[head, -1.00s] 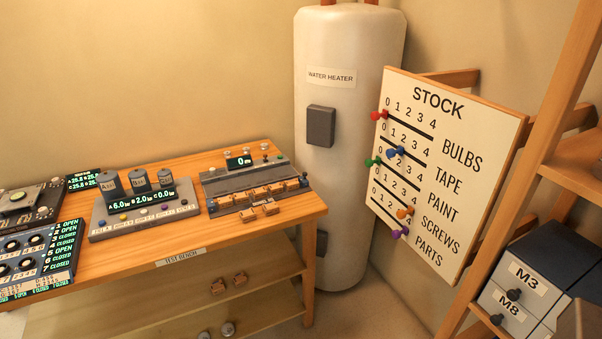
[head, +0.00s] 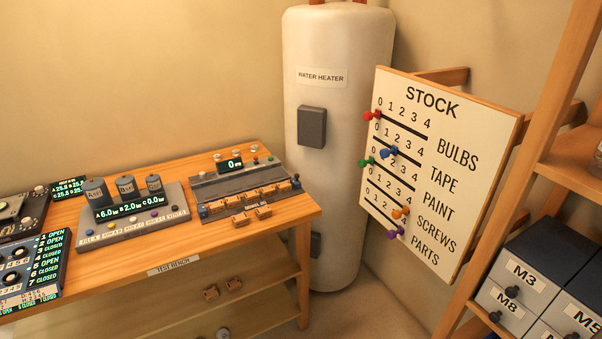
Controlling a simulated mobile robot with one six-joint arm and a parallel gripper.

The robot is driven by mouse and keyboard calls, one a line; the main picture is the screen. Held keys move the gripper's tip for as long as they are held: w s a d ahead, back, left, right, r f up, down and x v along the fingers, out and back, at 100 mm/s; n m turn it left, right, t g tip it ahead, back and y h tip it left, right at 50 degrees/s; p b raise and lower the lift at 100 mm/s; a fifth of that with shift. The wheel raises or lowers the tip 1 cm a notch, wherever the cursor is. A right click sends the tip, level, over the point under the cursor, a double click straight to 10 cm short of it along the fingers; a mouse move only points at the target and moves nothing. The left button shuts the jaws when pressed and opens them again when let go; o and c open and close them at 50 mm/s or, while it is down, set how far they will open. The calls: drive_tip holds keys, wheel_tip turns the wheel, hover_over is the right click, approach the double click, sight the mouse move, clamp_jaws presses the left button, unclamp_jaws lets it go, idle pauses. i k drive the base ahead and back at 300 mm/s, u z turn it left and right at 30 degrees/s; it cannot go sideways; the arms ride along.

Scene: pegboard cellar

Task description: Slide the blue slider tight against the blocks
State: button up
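A grey fixture (head: 228,187) stands on the right part of the wooden bench. Several orange-brown blocks (head: 251,196) lie in a row along its front channel. A small blue piece (head: 204,212) is at the left end of this row, and another dark blue piece (head: 296,182) is at the right end. I cannot tell which is the slider, or whether either touches the blocks. Two loose blocks (head: 240,218) lie in front of the fixture. Its display (head: 230,165) reads 0. My gripper is not in view.
A stock board (head: 430,165) and drawers (head: 515,288) are at right.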

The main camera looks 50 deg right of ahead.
sight(296, 183)
drive_tip(key=z, duration=0.1)
drive_tip(key=i, duration=1)
drive_tip(key=u, duration=0.05)
